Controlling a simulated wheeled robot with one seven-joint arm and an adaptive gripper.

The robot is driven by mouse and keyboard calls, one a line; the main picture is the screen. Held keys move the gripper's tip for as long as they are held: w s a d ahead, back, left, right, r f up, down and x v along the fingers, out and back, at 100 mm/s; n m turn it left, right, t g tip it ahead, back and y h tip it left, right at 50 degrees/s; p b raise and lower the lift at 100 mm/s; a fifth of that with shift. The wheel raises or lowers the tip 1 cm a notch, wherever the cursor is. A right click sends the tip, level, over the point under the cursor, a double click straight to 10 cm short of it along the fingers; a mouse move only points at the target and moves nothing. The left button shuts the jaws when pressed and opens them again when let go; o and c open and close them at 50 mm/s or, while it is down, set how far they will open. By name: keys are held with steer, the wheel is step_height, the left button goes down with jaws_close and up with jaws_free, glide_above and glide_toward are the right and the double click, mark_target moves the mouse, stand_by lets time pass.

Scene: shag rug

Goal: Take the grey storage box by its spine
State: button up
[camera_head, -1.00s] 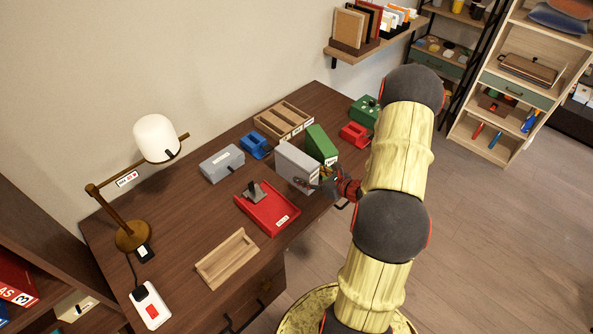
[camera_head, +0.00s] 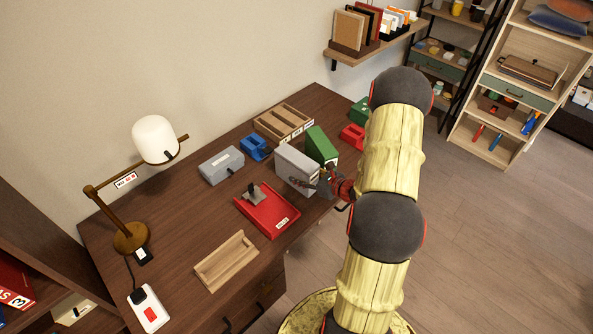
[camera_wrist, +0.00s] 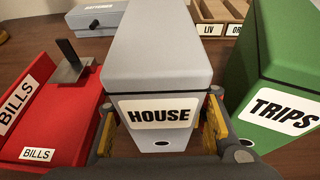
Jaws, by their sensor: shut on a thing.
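The grey storage box (camera_head: 294,166) stands upright on the desk. In the wrist view the grey box (camera_wrist: 158,60) fills the middle, its spine facing me with a "HOUSE" label and a round hole below it. My gripper (camera_wrist: 160,135) has one finger on each side of the spine and is shut on it. In the head view my gripper (camera_head: 325,183) is at the box's near right end, partly hidden by my arm. I cannot tell whether the box's base is off the desk.
A green box (camera_head: 321,145) labelled "TRIPS" stands close on the right. A red tray (camera_head: 270,216) labelled "BILLS" lies on the left. Behind are a grey lidded box (camera_head: 221,164), a blue item (camera_head: 255,147) and a wooden divided tray (camera_head: 284,122).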

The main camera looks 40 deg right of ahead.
steer(key=c, duration=0.5)
steer(key=shift+r, duration=0.1)
